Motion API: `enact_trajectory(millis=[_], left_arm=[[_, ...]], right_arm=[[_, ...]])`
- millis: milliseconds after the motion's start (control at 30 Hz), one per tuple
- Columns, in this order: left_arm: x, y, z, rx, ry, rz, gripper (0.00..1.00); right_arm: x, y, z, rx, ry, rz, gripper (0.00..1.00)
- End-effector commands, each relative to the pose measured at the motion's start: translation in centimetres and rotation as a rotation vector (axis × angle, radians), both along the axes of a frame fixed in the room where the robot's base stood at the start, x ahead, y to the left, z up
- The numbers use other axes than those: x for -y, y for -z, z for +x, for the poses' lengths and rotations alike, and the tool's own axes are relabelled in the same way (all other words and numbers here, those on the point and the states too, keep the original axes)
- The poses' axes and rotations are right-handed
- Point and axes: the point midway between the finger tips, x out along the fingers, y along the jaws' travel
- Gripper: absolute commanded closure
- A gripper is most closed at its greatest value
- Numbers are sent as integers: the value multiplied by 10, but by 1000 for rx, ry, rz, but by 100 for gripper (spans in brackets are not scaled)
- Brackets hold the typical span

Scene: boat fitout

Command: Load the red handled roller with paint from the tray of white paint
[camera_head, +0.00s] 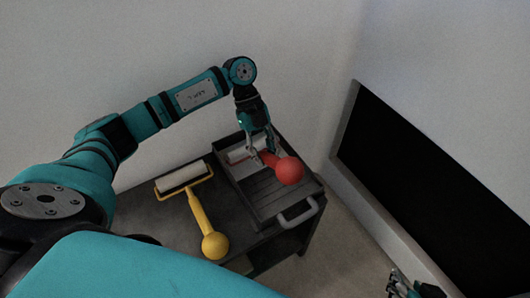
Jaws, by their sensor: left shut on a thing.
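The red handled roller (289,170) shows its round red knob and a short red stretch of handle. My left gripper (264,160) points down over the tray and is shut on the red handle, just left of the knob. The dark grey tray (263,207) has a ribbed slope. A white patch (238,155) lies at its far left end, partly behind the gripper; I cannot tell roller sleeve from paint there. My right gripper (404,287) is only partly in view at the bottom right, and its fingers are unclear.
A yellow-handled roller (198,209) with a white sleeve lies left of the tray on the dark cart top (160,218). A grey handle (298,213) sticks out at the cart's near right side. A wall stands behind, and a black framed panel (430,185) is at the right.

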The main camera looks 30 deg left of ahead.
Motion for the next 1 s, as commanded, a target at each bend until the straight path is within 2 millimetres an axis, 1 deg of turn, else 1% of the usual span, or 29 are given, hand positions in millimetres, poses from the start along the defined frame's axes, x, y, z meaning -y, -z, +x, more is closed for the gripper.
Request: enact_trajectory(millis=[1000], left_arm=[[0, 1, -1, -3, 0, 2, 100]], right_arm=[[4, 5, -11, -52, 3, -14, 60]])
